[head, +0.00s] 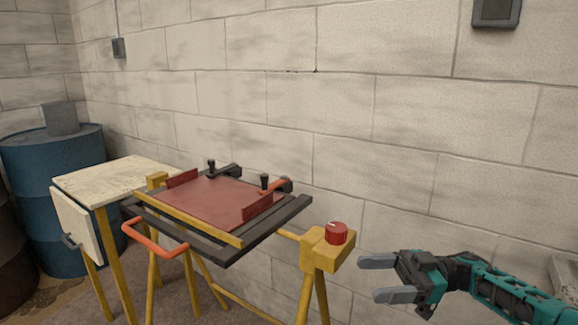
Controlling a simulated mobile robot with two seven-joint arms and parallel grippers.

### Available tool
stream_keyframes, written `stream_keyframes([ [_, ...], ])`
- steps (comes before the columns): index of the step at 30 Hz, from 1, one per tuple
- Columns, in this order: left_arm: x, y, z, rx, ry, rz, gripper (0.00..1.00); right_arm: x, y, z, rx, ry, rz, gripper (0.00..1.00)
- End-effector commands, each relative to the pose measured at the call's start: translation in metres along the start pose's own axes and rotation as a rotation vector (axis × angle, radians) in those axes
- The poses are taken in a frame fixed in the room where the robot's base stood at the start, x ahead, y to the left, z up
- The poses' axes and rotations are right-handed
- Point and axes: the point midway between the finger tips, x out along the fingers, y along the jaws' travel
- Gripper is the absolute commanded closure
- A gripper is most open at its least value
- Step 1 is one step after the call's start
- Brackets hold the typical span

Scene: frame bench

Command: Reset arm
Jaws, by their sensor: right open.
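My right gripper (378,279) is at the lower right, its arm coming in from the right edge. Its two grey fingers are apart and point left, with nothing between them. It hangs to the right of and slightly below the red round knob (337,233), which sits on the yellow block (322,254) at the frame's right end. The gripper looks apart from both. My left gripper is not in view.
A dark frame (283,225) with a red panel (210,203) and orange handle (155,240) stands on yellow legs. Left are a pale-topped table (115,178) and blue barrel (40,160) bearing a grey block (61,118). A block wall (400,120) closes the back.

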Motion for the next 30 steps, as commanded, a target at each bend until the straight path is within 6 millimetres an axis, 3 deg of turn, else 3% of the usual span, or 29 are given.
stream_keyframes([
  [1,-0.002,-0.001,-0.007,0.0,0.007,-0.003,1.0,0.016,-0.003,0.007,-0.011,0.037,0.032,0.25],
  [9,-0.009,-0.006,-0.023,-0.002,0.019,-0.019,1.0,0.088,-0.014,0.043,-0.086,0.19,0.348,0.25],
  [15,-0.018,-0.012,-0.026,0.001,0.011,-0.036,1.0,0.111,-0.028,0.061,-0.075,0.2,0.688,0.25],
  [19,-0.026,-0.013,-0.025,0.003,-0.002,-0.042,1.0,0.106,-0.045,0.075,-0.028,0.132,0.91,0.25],
  [23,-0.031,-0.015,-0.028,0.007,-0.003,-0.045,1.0,0.089,-0.07,0.092,0.047,0.008,1.113,0.25],
  [30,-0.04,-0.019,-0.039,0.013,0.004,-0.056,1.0,0.038,-0.146,0.122,0.242,-0.33,1.376,0.25],
])
